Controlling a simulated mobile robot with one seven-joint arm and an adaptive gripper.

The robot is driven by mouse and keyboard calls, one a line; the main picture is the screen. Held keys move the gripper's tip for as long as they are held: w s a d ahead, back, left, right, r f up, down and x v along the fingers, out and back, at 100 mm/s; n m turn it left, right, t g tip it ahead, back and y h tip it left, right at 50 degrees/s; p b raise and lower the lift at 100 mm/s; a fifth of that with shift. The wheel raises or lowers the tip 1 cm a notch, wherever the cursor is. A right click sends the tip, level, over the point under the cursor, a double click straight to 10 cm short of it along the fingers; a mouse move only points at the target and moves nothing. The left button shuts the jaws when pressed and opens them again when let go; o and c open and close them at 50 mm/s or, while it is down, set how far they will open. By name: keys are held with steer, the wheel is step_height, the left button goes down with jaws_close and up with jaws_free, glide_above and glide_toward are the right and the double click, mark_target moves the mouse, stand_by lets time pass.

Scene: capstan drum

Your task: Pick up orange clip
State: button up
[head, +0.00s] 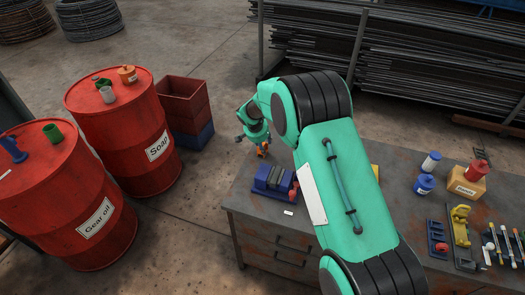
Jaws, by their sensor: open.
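My gripper (252,145) is small in the head view, at the end of my green and black arm, over the back left corner of the workbench. Its jaws are open. A small orange piece (263,150), possibly the orange clip, shows right at the gripper's lower right side. I cannot tell whether it touches the fingers or what it rests on. My own arm hides much of the middle of the bench.
A grey workbench (258,218) carries a blue vise (274,180) near the gripper. Tools, small containers and a cardboard box (466,187) stand at the right. Red drums labelled Soap (130,135) and Gear oil (70,205) stand left, with stacked crates (187,112) behind.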

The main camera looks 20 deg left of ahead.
jaws_close()
steer(key=shift+r, duration=0.1)
stand_by(0.4)
step_height(320, 180, up, 10)
steer(key=p, duration=0.1)
stand_by(0.5)
stand_by(0.5)
